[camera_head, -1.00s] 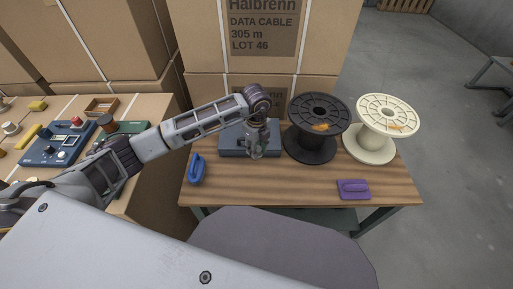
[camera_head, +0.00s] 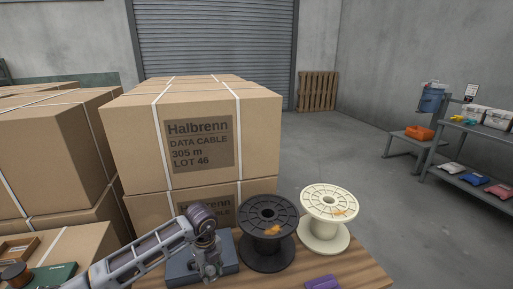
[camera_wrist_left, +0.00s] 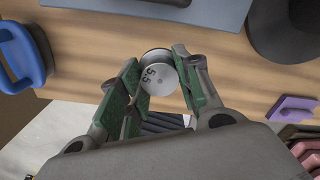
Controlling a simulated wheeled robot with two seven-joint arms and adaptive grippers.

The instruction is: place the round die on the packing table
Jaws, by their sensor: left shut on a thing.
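The round die (camera_wrist_left: 158,76) is a small silver disc marked 5.5 in the left wrist view. My left gripper (camera_wrist_left: 157,66) is shut on it, with green-padded fingers on both sides. In the head view my left gripper (camera_head: 210,268) is low in the picture, by a blue-grey box (camera_head: 180,267); the die cannot be made out there. The wooden-topped table (camera_head: 368,268) lies under the gripper and also shows in the left wrist view (camera_wrist_left: 85,55). I cannot tell how high the die is above the wood. My right gripper is not in view.
A black spool (camera_head: 268,238) and a cream spool (camera_head: 326,226) stand right of the gripper. A blue handled object (camera_wrist_left: 20,52) and a purple one (camera_wrist_left: 292,110) lie on the table. Stacked cartons (camera_head: 140,140) rise behind. Bare wood shows around the gripper.

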